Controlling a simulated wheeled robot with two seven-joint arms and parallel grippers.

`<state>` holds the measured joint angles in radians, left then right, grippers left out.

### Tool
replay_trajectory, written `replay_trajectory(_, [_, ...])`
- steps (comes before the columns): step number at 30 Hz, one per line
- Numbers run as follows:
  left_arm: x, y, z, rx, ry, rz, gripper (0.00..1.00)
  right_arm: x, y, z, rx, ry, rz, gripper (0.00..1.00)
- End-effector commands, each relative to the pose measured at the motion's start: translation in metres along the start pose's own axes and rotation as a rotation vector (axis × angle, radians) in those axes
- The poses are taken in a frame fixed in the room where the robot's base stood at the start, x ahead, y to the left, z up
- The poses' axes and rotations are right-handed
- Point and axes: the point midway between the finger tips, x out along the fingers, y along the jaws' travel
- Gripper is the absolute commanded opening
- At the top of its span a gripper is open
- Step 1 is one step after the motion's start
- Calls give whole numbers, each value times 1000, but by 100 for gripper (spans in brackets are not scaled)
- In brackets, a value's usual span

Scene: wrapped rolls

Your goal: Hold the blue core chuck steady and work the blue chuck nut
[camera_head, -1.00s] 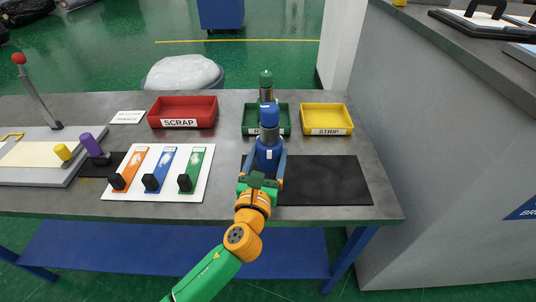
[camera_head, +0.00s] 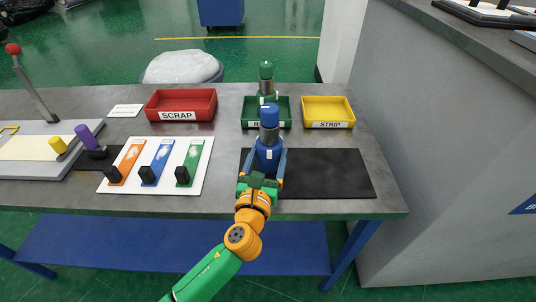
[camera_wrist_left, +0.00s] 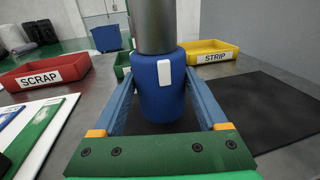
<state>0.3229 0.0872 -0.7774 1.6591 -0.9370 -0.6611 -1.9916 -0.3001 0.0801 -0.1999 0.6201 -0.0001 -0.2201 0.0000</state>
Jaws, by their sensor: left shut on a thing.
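The blue core chuck (camera_head: 268,154) stands upright at the left end of the black mat, with a white label on its front. Above it is a grey metal shaft, topped by the blue chuck nut (camera_head: 269,116). My left gripper (camera_head: 267,160) comes from the front and is shut on the chuck's body, one finger on each side. In the left wrist view the chuck body (camera_wrist_left: 162,100) sits between the fingers, with the grey shaft (camera_wrist_left: 154,25) rising out of the picture. The nut is out of that view. My right gripper is not in view.
A green-capped chuck (camera_head: 266,72) stands behind, by the green bin (camera_head: 282,122). A red SCRAP bin (camera_head: 180,116) and a yellow STRIP bin (camera_head: 329,123) flank it. A white board (camera_head: 200,184) with colored strips lies left. The black mat (camera_head: 335,175) is clear on the right.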

Motion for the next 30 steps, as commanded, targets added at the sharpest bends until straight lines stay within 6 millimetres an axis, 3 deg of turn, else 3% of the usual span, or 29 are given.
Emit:
replay_trajectory(21, [0,0,-20,-1,-2,-1,0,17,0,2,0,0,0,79])
replay_trajectory(30, [0,0,-20,-1,0,-1,0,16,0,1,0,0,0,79])
